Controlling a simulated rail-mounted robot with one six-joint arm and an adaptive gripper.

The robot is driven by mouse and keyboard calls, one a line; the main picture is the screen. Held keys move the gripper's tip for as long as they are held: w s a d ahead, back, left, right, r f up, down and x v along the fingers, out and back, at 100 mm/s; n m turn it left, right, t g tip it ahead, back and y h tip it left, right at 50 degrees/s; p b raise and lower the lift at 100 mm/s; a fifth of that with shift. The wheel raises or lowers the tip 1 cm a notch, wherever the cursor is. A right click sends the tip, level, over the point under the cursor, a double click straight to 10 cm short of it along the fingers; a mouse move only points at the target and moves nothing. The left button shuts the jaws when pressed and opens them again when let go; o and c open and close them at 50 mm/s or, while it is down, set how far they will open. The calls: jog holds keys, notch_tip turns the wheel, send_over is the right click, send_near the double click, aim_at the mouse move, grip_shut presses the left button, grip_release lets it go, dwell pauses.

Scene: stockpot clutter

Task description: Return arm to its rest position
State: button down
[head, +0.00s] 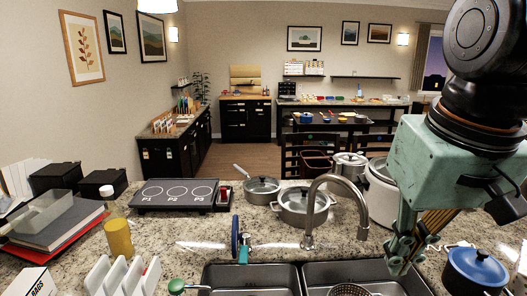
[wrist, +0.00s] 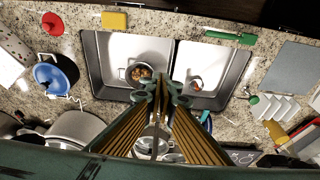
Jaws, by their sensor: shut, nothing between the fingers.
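My gripper (head: 402,262) hangs at the right of the head view, pointing down on its teal housing. In the wrist view the gripper (wrist: 160,88) reaches up the middle of the picture, its fingertips close together and nothing between them. It is over the counter by the double sink (wrist: 120,92), clear of the surface as far as I can tell. A curved grey faucet (head: 342,188) stands to its left in the head view. The blue-lidded pot (head: 475,268) is to its right and also shows in the wrist view (wrist: 48,76).
A large pale stockpot (head: 382,195) stands behind my gripper. Steel pans (head: 262,187) and a cooktop (head: 172,193) line the counter's far side. The sink holds a strainer (wrist: 140,74) with brown contents. An oil bottle (head: 118,238) and white rack (head: 122,275) stand left.

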jog(key=s+f+t+b, duration=0.1)
jog(key=s+f+b, duration=0.1)
jog(key=s, duration=0.7)
jog(key=shift+s+a+f, duration=0.25)
jog(key=shift+f, duration=0.6)
